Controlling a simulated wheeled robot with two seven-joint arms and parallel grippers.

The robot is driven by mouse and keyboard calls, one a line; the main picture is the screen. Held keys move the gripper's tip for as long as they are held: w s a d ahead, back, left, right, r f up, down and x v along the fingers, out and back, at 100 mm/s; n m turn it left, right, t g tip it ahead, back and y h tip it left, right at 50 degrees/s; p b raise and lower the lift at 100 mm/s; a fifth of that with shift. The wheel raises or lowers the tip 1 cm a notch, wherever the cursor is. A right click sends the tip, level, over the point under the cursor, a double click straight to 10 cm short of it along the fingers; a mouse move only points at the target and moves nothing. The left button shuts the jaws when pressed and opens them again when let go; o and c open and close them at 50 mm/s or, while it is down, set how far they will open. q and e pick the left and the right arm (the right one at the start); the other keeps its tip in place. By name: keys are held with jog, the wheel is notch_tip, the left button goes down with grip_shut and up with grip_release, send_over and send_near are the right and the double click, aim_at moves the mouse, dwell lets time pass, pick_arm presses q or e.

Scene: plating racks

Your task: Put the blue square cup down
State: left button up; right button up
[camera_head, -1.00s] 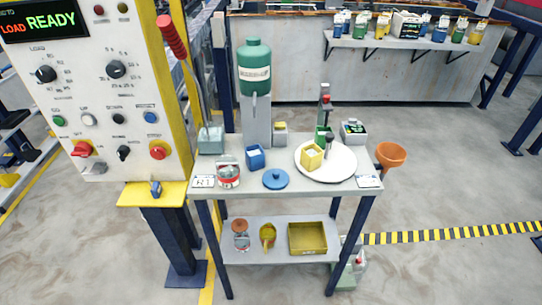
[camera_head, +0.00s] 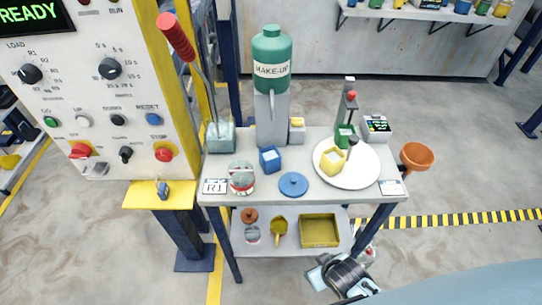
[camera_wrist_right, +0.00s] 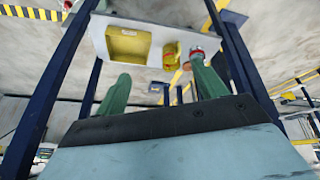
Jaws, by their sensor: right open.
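The blue square cup (camera_head: 270,159) stands upright on the grey table top (camera_head: 330,198), with something pale at its top. It is left of the yellow square cup (camera_head: 332,161) on the white round plate (camera_head: 358,183) and touches no gripper. My right gripper (camera_head: 342,274) is low at the front right of the table, below table-top height. In the right wrist view its two green fingers (camera_wrist_right: 162,80) are wide apart with nothing between them. My left gripper is in neither view.
The table holds a blue round lid (camera_head: 293,184), a red-and-white can (camera_head: 241,178), a green make-up bottle (camera_head: 271,55) and a green stand (camera_head: 344,133). The lower shelf holds a yellow tray (camera_head: 319,231). An orange funnel (camera_head: 417,157) is at the right edge. A control panel (camera_head: 95,95) stands left.

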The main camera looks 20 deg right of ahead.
jog(key=w+r+t, duration=0.2)
jog(key=w+r, duration=0.1)
jog(key=r, duration=0.3)
jog(key=w+a+r+t+p, duration=0.1)
jog(key=w+r, duration=0.3)
jog(key=r, duration=0.3)
jog(key=w+a+r+m+t, duration=0.1)
jog(key=w+r+t, duration=0.1)
jog(key=w+r, duration=0.2)
jog(key=shift+a+r+t+p, duration=0.15)
jog(key=shift+r+p, duration=0.05)
jog(key=shift+r, duration=0.65)
jog(key=shift+a+r+t+p, duration=0.1)
jog(key=shift+r+t+p, duration=0.05)
jog(key=shift+r, duration=0.7)
jog(key=t+y, duration=0.2)
jog(key=t, duration=0.1)
send_near(267, 151)
jog(key=shift+x, duration=3.9)
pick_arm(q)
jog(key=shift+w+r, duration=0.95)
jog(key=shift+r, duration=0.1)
pick_arm(e)
jog(key=c, duration=1.1)
jog(key=shift+c, duration=0.4)
